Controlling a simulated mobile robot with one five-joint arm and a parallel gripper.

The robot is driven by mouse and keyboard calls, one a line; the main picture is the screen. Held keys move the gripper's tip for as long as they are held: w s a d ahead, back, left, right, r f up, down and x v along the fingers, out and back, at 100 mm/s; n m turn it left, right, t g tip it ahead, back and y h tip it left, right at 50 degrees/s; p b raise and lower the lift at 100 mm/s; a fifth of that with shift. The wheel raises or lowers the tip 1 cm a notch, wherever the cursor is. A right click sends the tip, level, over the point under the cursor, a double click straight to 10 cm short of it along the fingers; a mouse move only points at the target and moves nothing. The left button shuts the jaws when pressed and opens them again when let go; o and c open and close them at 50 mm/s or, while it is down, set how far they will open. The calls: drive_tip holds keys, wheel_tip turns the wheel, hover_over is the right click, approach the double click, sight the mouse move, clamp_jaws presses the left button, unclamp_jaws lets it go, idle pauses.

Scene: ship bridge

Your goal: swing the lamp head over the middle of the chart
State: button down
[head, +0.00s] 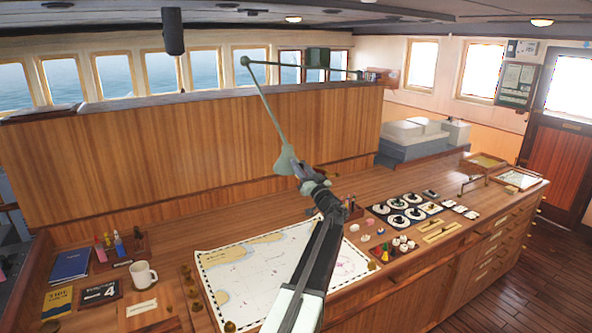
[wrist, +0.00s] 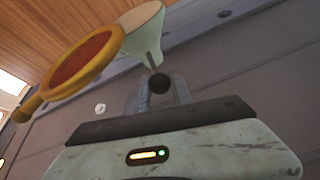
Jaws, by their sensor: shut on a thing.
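The lamp has a thin green arm reaching from a bracket at the right to an elbow, then down to its pale green head (head: 286,161). My gripper (head: 301,174) is shut at the lamp head, raised above the desk. In the wrist view the lamp head (wrist: 146,30) is a pale flared cone. Its dark round knob (wrist: 158,84) sits at my gripper's fingers (wrist: 155,96). The white chart (head: 232,277) with tan land areas lies on the desk. In the head picture the lamp head appears above the chart's far edge; my arm hides part of the chart.
An orange-rimmed round thing with a handle (wrist: 82,70) shows close in the wrist view; what it is, I cannot tell. A white mug (head: 143,274) stands left of the chart. Several black-and-white dials (head: 404,212) lie right of it. A wooden partition (head: 150,150) rises behind.

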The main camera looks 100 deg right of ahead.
drive_tip(key=shift+a+f, duration=0.1)
drive_tip(key=c, duration=1.3)
unclamp_jaws()
drive_tip(key=shift+o, duration=0.8)
drive_tip(key=shift+w, duration=0.15)
drive_tip(key=b+v, duration=0.3)
drive_tip(key=v, duration=0.4)
drive_tip(key=shift+a, duration=0.3)
